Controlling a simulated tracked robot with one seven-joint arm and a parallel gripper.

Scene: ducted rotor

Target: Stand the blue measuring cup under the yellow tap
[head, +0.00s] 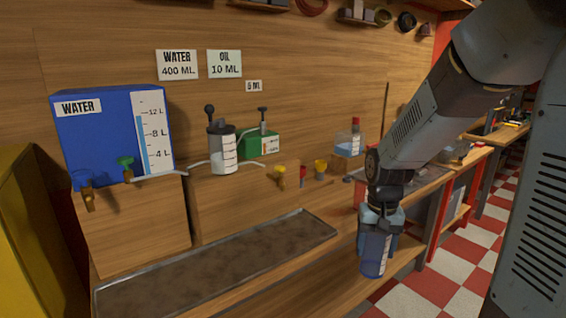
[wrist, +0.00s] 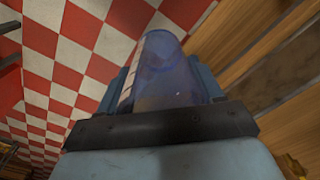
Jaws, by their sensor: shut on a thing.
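My gripper (head: 378,236) is shut on the blue measuring cup (head: 374,258) and holds it about upright, in front of the bench at the right. In the wrist view the translucent blue cup (wrist: 165,65) lies between the two jaws. A yellow tap (head: 280,177) sticks out from the wooden block below the green container, left of and behind the cup. Another yellow tap-like piece (head: 320,168) is right of it, with a small red one (head: 302,176) between. I cannot tell which yellow one is meant. The cup is well apart from both.
A long shallow metal tray (head: 215,265) lies along the bench. The blue water tank (head: 95,135) at left has a green-handled tap (head: 125,166) and a brownish tap (head: 88,197). Checkered floor shows at right.

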